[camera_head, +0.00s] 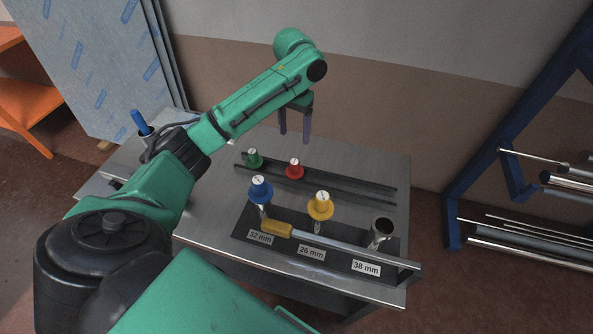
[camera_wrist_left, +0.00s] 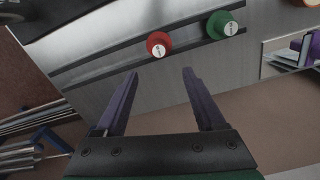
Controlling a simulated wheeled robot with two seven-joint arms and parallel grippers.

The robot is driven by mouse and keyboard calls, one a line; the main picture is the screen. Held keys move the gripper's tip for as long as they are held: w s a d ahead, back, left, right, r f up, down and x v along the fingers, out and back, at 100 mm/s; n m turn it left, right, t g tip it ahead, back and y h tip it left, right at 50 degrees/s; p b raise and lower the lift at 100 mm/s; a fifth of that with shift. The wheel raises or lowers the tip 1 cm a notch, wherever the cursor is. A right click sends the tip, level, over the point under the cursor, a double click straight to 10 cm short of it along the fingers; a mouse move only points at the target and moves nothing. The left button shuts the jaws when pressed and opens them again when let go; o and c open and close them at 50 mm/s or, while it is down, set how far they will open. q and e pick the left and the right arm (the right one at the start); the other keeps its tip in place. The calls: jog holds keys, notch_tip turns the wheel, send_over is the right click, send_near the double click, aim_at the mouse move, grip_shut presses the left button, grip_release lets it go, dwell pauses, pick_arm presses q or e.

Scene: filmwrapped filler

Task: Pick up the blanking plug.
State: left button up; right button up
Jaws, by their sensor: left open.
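Several coloured plugs stand on the metal table. A green plug (camera_head: 254,158) and a red plug (camera_head: 294,168) sit on a rail at the back. A blue plug (camera_head: 260,189) is at the 32 mm place and a yellow plug (camera_head: 320,205) at the 26 mm place. My left gripper (camera_head: 295,124) is open and empty, above and behind the rail. In the left wrist view, the red plug (camera_wrist_left: 158,44) and green plug (camera_wrist_left: 222,25) lie beyond the open fingers (camera_wrist_left: 160,76). My right gripper is not in view.
A yellow-handled rod (camera_head: 340,247) lies across the front of the labelled black base (camera_head: 243,229). A blue handle (camera_head: 140,121) stands at the table's left. A blue rack with metal bars (camera_head: 454,200) is at the right. A wall (camera_head: 390,105) stands behind.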

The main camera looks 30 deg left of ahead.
aim_at(295, 161)
pick_arm(q)
jog(key=f, duration=0.6)
jog(key=f+p, duration=0.1)
jog(key=f, duration=0.6)
jog(key=shift+s+d, duration=0.1)
jog(key=shift+s, duration=0.1)
grip_shut()
